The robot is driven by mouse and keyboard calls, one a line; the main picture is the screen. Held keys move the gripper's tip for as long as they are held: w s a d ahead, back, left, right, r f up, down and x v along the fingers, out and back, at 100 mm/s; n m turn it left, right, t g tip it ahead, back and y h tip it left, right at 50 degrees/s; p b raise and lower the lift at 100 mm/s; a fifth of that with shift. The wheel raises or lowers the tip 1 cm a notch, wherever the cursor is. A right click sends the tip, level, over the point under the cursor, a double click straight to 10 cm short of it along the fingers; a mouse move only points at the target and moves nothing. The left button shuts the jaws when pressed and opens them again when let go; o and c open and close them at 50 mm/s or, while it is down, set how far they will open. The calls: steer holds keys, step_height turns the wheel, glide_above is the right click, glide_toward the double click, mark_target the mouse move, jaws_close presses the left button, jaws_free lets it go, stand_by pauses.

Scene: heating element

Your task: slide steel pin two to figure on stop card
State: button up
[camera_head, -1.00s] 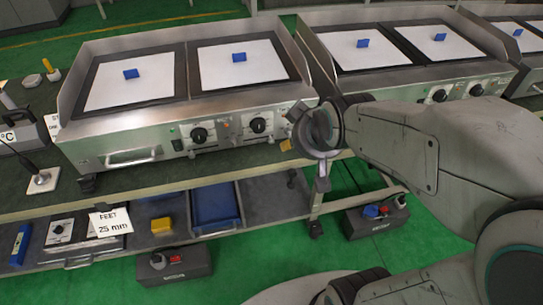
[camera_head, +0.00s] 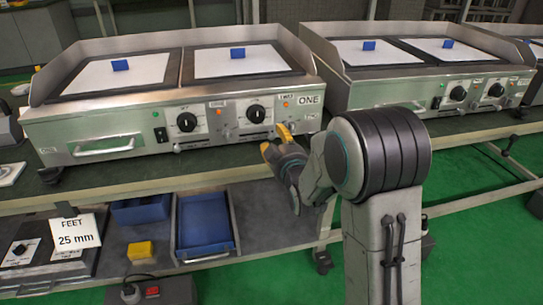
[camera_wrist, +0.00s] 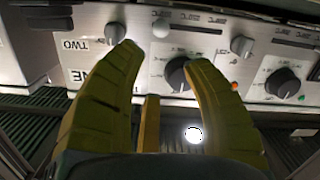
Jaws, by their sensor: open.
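My gripper (camera_head: 276,139) is in front of the right end of the near griddle's front panel. In the wrist view its yellow fingers (camera_wrist: 164,54) are spread, with nothing held between them. Beyond the left fingertip is a small grey metal piece (camera_wrist: 116,33), beside an upside-down label reading TWO (camera_wrist: 77,45). It may be steel pin two; I cannot confirm this. A similar metal piece (camera_wrist: 242,45) sits farther right. A black knob (camera_wrist: 178,74) lies behind the fingers. Small cards (camera_head: 217,104) are on the panel, but I cannot read a stop card or its figure.
The griddle (camera_head: 170,100) has a second griddle (camera_head: 400,90) to its right. Below are a blue tray (camera_head: 205,225), a yellow block (camera_head: 140,250) and a card reading FEET 25 mm (camera_head: 77,237). My arm covers part of the bench's right side.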

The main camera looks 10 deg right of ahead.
mark_target(272, 137)
steer(key=shift+t, duration=0.6)
steer(key=shift+w+f+b, duration=0.5)
steer(key=shift+w+b, duration=0.1)
steer(key=shift+w, duration=0.75)
steer(key=shift+w+f+b, duration=0.55)
steer(key=shift+w, duration=0.75)
steer(key=shift+w+f+b, duration=0.5)
steer(key=shift+w+b, duration=0.1)
steer(key=shift+w, duration=0.75)
jaws_close()
